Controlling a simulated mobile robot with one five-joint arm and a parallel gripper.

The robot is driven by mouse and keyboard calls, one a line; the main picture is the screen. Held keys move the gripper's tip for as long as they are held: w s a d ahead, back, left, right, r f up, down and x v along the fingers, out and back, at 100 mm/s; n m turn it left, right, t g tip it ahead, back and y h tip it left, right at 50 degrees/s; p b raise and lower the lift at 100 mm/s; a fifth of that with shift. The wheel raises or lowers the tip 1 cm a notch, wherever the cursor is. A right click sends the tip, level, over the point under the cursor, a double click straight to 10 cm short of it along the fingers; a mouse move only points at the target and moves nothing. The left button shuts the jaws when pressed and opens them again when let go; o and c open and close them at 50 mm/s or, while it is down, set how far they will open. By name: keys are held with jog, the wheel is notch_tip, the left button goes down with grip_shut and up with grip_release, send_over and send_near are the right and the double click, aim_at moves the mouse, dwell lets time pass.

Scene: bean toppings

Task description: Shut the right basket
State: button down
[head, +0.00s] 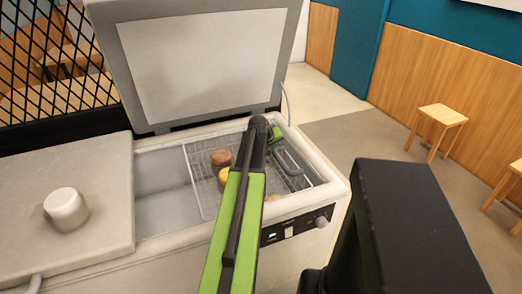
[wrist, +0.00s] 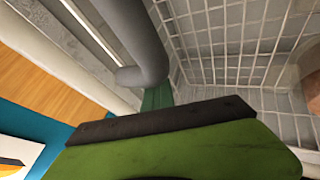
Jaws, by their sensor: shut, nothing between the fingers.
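The wire basket (head: 205,188) sits in the open right compartment of a white chest freezer. It holds a brown round item (head: 221,157) and a yellow item (head: 225,176). The right lid (head: 205,70) stands raised at the back. My gripper (head: 276,134) is at the far right corner of the opening, partly hidden by my arm. A grey curved handle (head: 288,161) is just in front of it at the basket's right side. In the wrist view, my shut, empty gripper (wrist: 157,97) is beside a thick grey bar (wrist: 140,40), with basket mesh (wrist: 235,45) to the right. Contact is unclear.
The left lid (head: 65,170) is closed, with a white knob-like object (head: 66,210) on it. A control panel (head: 295,228) is on the freezer's front. Wooden stools (head: 440,120) stand by the right wall. The floor (head: 365,140) between is clear. A black lattice is behind left.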

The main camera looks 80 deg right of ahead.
jog(key=shift+s+d, duration=0.4)
jog(key=shift+s, duration=0.2)
jog(key=shift+s+d, duration=0.35)
jog(key=shift+s, duration=0.25)
jog(key=shift+s+d+r, duration=0.1)
jog(key=shift+s, duration=0.1)
jog(key=p+v, duration=1.4)
jog(key=v, duration=0.3)
jog(key=shift+w, duration=0.3)
jog(key=shift+r, duration=0.1)
jog(key=shift+r, duration=0.1)
